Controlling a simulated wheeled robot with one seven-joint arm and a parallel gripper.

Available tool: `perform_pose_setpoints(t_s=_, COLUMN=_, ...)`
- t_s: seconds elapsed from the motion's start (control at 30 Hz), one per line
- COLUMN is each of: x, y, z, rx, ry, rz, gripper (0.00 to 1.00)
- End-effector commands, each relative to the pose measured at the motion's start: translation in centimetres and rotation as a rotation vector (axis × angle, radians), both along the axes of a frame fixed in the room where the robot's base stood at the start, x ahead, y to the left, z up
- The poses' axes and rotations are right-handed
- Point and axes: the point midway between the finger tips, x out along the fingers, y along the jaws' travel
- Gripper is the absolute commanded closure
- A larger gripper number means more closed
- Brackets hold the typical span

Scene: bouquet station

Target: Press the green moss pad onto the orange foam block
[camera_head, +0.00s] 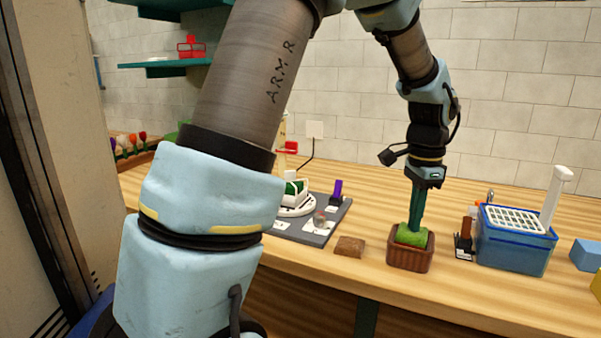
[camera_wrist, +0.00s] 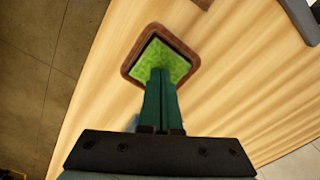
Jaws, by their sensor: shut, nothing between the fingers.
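The green moss pad (camera_head: 411,236) lies inside a brown square pot (camera_head: 409,258) on the wooden counter. In the wrist view the moss pad (camera_wrist: 150,55) fills most of the pot's opening, inside the brown rim (camera_wrist: 131,66). My gripper (camera_head: 415,226) points down with its shut, empty fingers at the moss pad. The fingertips (camera_wrist: 161,72) look to be on or just above the moss; I cannot tell whether they press on it. No orange foam block shows; anything under the moss is hidden.
A brown block (camera_head: 350,246) lies left of the pot. A blue bin with a white grid lid (camera_head: 515,252) stands to the right. A grey board (camera_head: 318,237) with a white round stand is at the left. The counter's front edge is close to the pot.

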Motion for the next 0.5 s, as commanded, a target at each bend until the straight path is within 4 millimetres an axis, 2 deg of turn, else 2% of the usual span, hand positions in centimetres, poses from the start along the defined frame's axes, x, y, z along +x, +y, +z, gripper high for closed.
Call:
perform_pose_setpoints(t_s=0.33, x=-0.05, y=0.06, z=-0.10, rx=0.002, ry=0.002, rz=0.000, gripper=1.00)
perform_pose_setpoints(t_s=0.5, x=-0.04, y=0.05, z=0.48, rx=0.002, ry=0.002, rz=0.000, gripper=1.00)
